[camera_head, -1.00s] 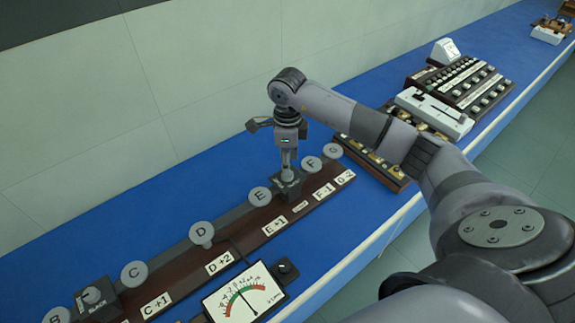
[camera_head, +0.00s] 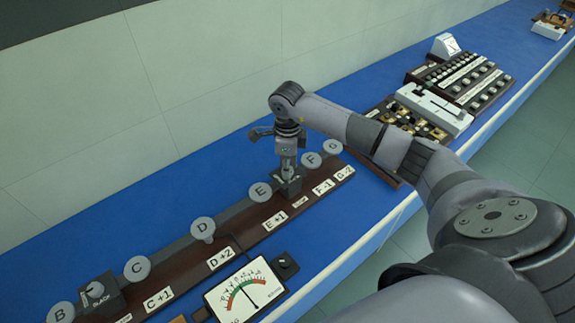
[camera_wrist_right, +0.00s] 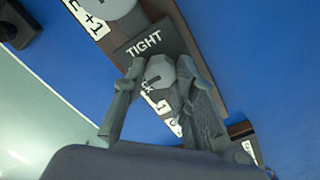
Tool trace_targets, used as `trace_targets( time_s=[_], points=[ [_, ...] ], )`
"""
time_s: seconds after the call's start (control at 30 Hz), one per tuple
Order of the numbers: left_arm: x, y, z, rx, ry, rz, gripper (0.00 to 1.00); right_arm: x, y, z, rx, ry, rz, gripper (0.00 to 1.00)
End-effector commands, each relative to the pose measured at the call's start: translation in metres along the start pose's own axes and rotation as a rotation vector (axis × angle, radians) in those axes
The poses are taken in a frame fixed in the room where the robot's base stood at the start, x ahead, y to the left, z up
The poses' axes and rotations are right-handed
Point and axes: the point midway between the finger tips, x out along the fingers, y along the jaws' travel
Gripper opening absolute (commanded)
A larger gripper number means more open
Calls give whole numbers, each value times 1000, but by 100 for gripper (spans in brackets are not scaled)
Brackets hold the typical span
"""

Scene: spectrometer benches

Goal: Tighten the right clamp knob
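The right clamp knob (camera_wrist_right: 160,74) is a round grey knob with a dark pointer mark, on a dark clamp block (camera_wrist_right: 150,42) lettered TIGHT. The block (camera_head: 288,187) stands on the long wooden rail board between discs E and F. My right gripper (camera_wrist_right: 162,72) points down over it, with one finger on each side of the knob. The fingertips lie very close to the knob's sides; I cannot tell whether they press on it. In the head view the right gripper (camera_head: 288,174) hides most of the knob. My left gripper is not in view.
A second clamp block with a knob (camera_head: 96,291) stands at the lower left. Grey discs such as D (camera_head: 203,228) line the board. A needle meter (camera_head: 245,291) sits in front of it. Switch panels (camera_head: 462,78) stand farther right. Blue bench top is free behind the board.

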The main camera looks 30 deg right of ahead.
Motion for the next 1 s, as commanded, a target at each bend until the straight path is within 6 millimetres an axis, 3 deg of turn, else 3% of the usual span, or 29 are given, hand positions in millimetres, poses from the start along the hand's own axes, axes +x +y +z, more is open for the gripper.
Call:
trace_targets(
  time_s=[0.33, 0.67, 1.0],
  points=[
    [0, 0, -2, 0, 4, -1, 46, -1, -1, 0, 1, 0, -2, 0],
    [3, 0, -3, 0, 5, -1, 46, 0, -1, 0, 40, 0, -3, 0],
    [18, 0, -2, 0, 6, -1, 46, 1, -2, -1, 264, 0, -4, 0]
  ],
)
